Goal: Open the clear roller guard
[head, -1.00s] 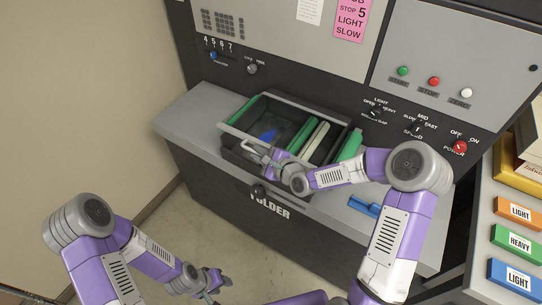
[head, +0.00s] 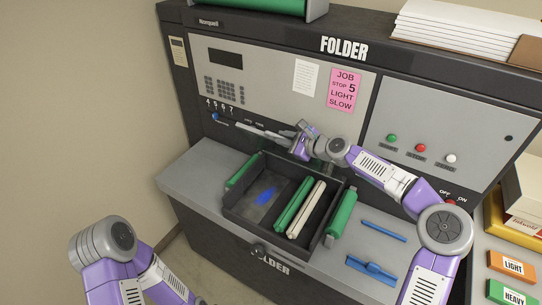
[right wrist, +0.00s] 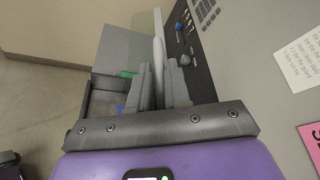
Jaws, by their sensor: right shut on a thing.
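The clear roller guard is see-through; its pane is hard to make out in the head view. Its light grey edge bar (head: 262,134) now stands high, in front of the control panel above the dark roller tray (head: 236,205). My right gripper (head: 300,135) is shut on the right part of this bar. In the right wrist view the pale bar (right wrist: 158,58) runs up from between the fingers (right wrist: 164,88), with the faint greenish pane beside it. The tray shows uncovered, with green and cream rollers inside. My left arm is at the lower left; its gripper is out of frame.
A green roller (head: 341,213) lies just right of the tray. Two blue tools (head: 371,268) lie on the grey ledge to the right. Knobs, buttons and a pink job note (head: 346,90) are on the panel behind my right arm.

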